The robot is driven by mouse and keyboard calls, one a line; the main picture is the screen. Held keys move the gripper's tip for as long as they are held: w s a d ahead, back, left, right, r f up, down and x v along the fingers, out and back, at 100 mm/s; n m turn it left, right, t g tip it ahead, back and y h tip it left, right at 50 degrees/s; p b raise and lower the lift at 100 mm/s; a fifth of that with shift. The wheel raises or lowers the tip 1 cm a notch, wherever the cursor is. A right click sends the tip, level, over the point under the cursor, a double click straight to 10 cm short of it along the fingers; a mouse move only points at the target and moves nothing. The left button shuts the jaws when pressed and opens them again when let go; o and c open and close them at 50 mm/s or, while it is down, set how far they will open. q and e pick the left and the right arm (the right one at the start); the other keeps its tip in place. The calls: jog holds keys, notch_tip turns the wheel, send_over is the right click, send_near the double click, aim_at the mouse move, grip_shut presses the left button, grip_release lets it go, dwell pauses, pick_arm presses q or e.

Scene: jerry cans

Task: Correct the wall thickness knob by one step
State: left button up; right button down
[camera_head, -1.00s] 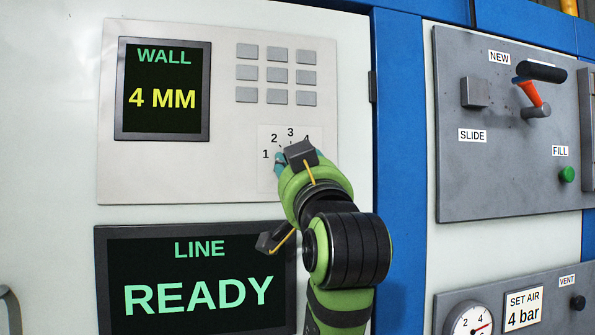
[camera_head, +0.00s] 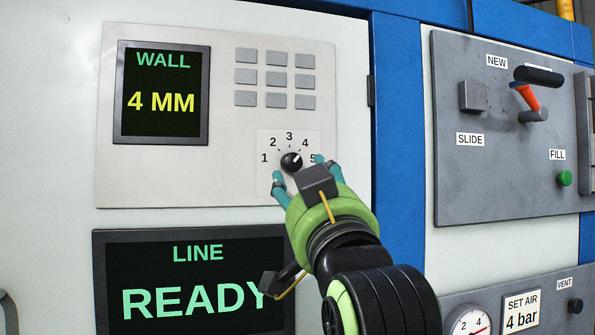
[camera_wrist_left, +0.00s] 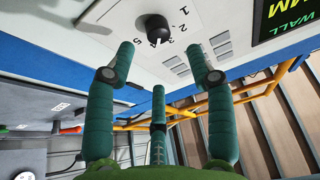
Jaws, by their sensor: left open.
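The wall thickness knob (camera_head: 291,162) is small, black and round, on a white plate numbered 1 to 5. Its light mark points up and right, about toward the 4. The wall display (camera_head: 162,96) reads 4 MM. My left gripper (camera_head: 298,168) is open and empty, with its teal fingers spread just below and to either side of the knob. In the left wrist view the knob (camera_wrist_left: 155,27) is beyond the open fingers, with a visible gap to them. The 5 is partly covered by a finger in the head view. My right gripper is not in view.
Grey keypad buttons (camera_head: 275,78) sit above the knob. A line display (camera_head: 190,290) reading READY is below, partly behind my arm. To the right, a grey panel (camera_head: 490,190) carries a red-handled lever (camera_head: 527,97) and a green FILL button (camera_head: 565,178).

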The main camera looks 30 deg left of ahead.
pick_arm(q)
jog(key=v, duration=0.4)
jog(key=shift+s+d+f, duration=0.15)
jog(key=shift+s+d, duration=0.1)
jog(key=shift+s, duration=0.05)
